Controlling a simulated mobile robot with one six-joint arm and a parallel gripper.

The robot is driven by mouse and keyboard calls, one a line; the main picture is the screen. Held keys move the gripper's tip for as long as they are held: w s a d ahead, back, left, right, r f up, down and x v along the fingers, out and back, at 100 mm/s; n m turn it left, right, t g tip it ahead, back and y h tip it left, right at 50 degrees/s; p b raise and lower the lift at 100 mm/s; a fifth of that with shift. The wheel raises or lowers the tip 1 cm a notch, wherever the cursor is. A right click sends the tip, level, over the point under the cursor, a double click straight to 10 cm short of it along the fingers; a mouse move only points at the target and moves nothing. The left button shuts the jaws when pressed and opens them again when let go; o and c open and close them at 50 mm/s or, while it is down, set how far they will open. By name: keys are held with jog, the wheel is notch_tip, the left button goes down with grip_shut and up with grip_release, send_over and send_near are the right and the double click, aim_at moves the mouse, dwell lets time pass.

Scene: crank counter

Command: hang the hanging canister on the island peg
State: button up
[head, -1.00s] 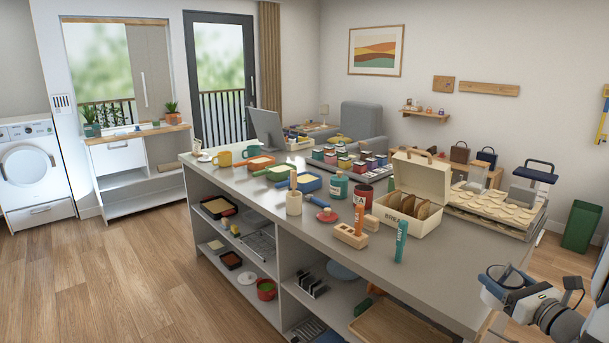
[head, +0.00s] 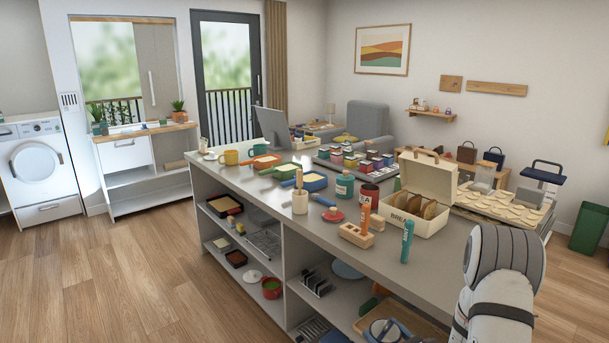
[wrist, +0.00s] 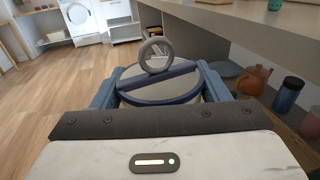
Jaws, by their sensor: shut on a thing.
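The hanging canister (wrist: 188,91) is round, with a grey lid, a dark blue rim and bar, and a grey ring (wrist: 157,55) standing up on top. My gripper (wrist: 158,86) is shut on it, one blue finger on each side. In the head view the canister's blue-rimmed top (head: 384,329) shows at the bottom edge, in front of the island's lower shelf; my arm hides part of that area. The island (head: 420,279) has a grey top. I cannot make out its peg in either view.
The wrist view shows the island's open shelf at right, with a brown teapot (wrist: 254,79), a blue jar (wrist: 288,94) and a pink cup (wrist: 311,123) close to the gripper. Wooden floor (wrist: 50,85) lies clear at left. A teal upright piece (head: 407,242) stands near the counter edge.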

jog(key=shift+y, duration=0.3)
jog(key=a, duration=0.1)
jog(key=a+f+p, duration=0.1)
jog(key=a, duration=0.1)
jog(key=w+a+p, duration=0.1)
jog(key=a, duration=0.1)
jog(key=shift+a+f, duration=0.2)
jog(key=shift+f, duration=0.15)
